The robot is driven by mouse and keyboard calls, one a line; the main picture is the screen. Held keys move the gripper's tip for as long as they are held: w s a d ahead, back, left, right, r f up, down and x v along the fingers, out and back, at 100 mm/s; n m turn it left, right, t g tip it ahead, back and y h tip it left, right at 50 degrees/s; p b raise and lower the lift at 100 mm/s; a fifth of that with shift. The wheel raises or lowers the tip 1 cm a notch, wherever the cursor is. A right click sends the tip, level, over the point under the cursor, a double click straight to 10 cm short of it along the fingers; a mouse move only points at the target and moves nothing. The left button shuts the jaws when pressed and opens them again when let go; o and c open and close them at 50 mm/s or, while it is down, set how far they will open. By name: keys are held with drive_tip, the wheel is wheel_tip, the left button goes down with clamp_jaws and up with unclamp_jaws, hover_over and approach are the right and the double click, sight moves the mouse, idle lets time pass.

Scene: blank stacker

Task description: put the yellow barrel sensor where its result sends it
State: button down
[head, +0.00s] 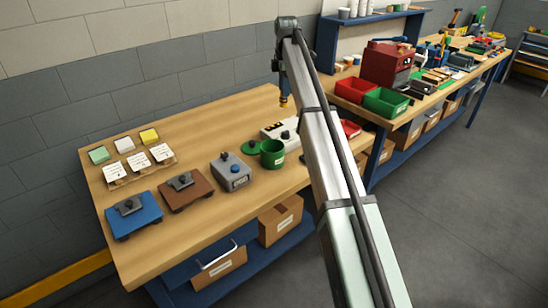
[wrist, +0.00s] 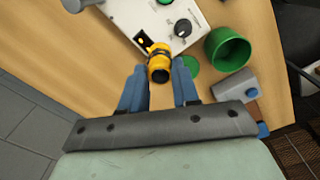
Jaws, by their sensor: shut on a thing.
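The yellow barrel sensor (wrist: 159,66) is held between my gripper's two blue fingers, with a dark round end facing the wrist camera. My gripper (wrist: 160,74) is shut on it. In the head view the sensor (head: 284,101) shows small and yellow under my wrist, above the table and behind the white tester box (head: 279,130). My arm hides part of the table's right side.
A green pot (head: 272,153) and its flat green lid (head: 252,147) stand near the tester. A grey box (head: 231,172), brown plate (head: 186,189) and blue plate (head: 133,215) line the front. Red (head: 355,89) and green bins (head: 386,102) are on the right bench.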

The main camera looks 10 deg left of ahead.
drive_tip(key=s+f+m, duration=0.1)
drive_tip(key=s+f, duration=0.3)
drive_tip(key=s, duration=1.1)
drive_tip(key=shift+s+a+f, duration=0.1)
drive_tip(key=shift+a+f, duration=0.1)
drive_tip(key=shift+f, duration=1.15)
drive_tip(key=shift+a+f, duration=0.15)
drive_tip(key=shift+f, duration=1.15)
drive_tip(key=c, duration=0.8)
unclamp_jaws()
drive_tip(key=shift+o, duration=0.2)
drive_tip(key=shift+r, duration=0.1)
wheel_tip(320, 180, up, 14)
drive_tip(key=shift+f, duration=0.2)
